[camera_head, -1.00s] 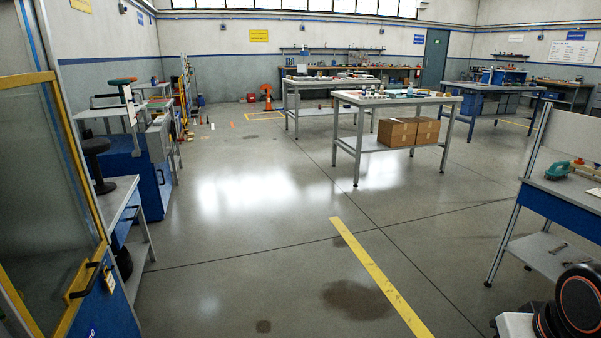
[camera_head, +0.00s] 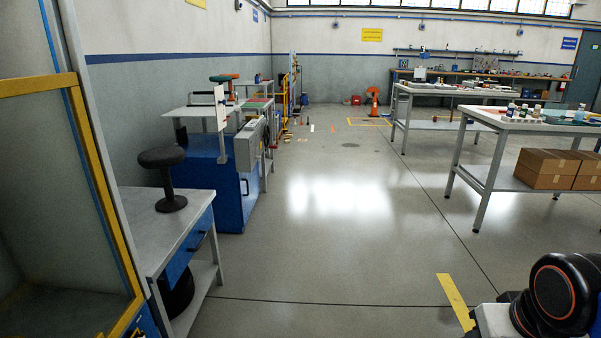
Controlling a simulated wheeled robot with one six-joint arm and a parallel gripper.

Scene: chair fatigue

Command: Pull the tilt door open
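A tall yellow-framed see-through panel (camera_head: 98,190), probably the tilt door, fills the left edge of the head view. Its top rail and right upright show, and it looks closed. Its lower part and any handle are cut off by the bottom of the picture. My gripper is not in view. Only a black, orange-ringed joint of my arm shows at the bottom right, well apart from the panel.
A grey bench (camera_head: 165,235) with a black stool (camera_head: 165,175) on it stands just right of the panel. A blue cabinet (camera_head: 225,185) is behind it. Worktables (camera_head: 480,170) stand at the right, one with cardboard boxes (camera_head: 548,168). The middle floor is clear.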

